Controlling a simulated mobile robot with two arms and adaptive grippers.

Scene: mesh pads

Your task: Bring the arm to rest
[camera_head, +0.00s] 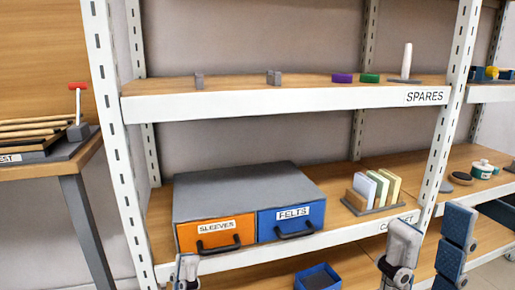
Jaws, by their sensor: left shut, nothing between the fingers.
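My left gripper (187,264) shows at the bottom edge, left of the middle, in front of the lower part of the shelving. It is shut and empty, and most of it is cut off by the frame. My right gripper (402,250) shows at the lower right, in front of the shelf's right post. Grey and blue parts of my arm are close beside it, and I cannot tell whether its fingers are open or shut. Neither gripper visibly holds anything.
White shelving holds a grey drawer cabinet (240,180) with an orange SLEEVES drawer (215,235) and a blue FELTS drawer (292,218), both shut. A rack of boards (376,190) stands right of it. A blue bin (318,278) sits below. A wooden bench (60,161) stands left.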

